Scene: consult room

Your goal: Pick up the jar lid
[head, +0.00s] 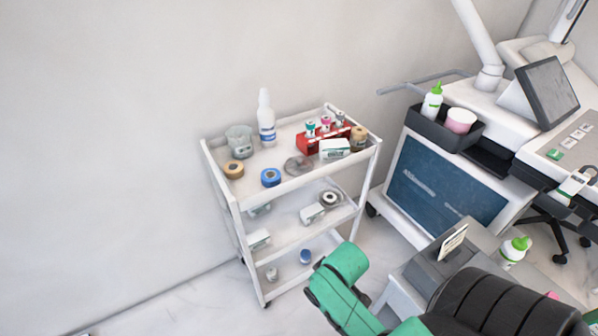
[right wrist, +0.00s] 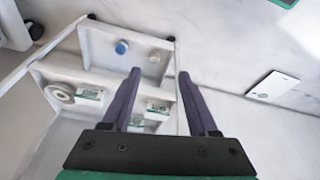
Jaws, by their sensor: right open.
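A clear, greyish round piece (head: 298,166), which looks like the jar lid, lies near the front edge of the white cart's top shelf. A clear glass jar (head: 239,141) stands at the back left of that shelf. My right gripper (right wrist: 159,72) is open, with nothing between its two dark fingers. In the right wrist view its fingers point over the cart's lower shelves, and I cannot make out the lid there. I cannot make out the right gripper's fingers in the head view. My left gripper is not in view.
A dental unit with a dark screen (head: 445,187) stands to the right.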

